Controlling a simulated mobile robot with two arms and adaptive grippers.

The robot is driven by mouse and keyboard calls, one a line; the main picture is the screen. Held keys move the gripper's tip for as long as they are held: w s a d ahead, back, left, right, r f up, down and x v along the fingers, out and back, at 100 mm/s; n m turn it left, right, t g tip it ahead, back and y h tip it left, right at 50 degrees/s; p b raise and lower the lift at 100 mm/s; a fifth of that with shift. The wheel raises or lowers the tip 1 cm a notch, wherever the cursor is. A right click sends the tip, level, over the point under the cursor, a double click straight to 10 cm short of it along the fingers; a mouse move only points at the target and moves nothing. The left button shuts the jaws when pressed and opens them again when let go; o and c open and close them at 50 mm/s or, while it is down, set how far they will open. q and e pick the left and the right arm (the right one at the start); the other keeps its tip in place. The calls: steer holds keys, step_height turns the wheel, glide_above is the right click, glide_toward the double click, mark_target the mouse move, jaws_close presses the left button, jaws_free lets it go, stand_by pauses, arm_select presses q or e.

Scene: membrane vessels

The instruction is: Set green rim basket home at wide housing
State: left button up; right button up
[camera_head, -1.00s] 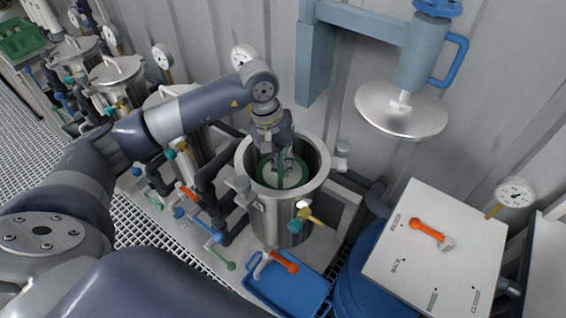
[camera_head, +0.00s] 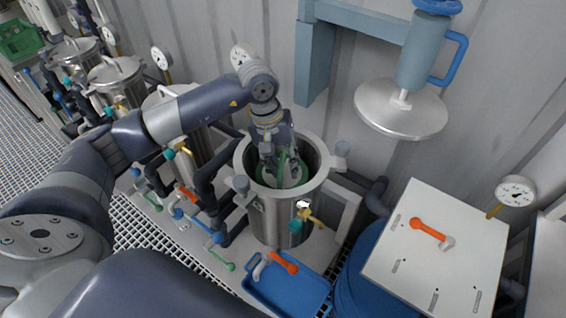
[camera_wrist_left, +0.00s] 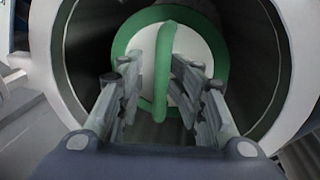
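The wide housing (camera_head: 256,198) is an upright, open-topped steel vessel in the middle of the head view. The green rim basket (camera_head: 262,175) is inside it, below the mouth; its green rim and pale centre show. In the left wrist view the basket (camera_wrist_left: 214,50) has a green handle strap (camera_wrist_left: 162,75) across its middle. My left gripper (camera_head: 281,172) reaches down into the housing. In the left wrist view its fingers (camera_wrist_left: 157,68) are apart, one on each side of the strap, with gaps visible. The basket's underside and seat are hidden. My right gripper is not in view.
A round steel lid (camera_head: 385,122) hangs from a blue davit above right. A white panel (camera_head: 450,265) with an orange handle stands at lower right. A blue tray (camera_head: 305,297) lies in front. Other steel vessels (camera_head: 118,78) stand in a row at left.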

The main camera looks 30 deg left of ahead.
arm_select(q)
steer(key=shift+s+a, duration=0.1)
step_height(320, 180, up, 12)
steer(key=a, duration=0.2)
steer(key=shift+s, duration=0.4)
steer(key=shift+f, duration=0.15)
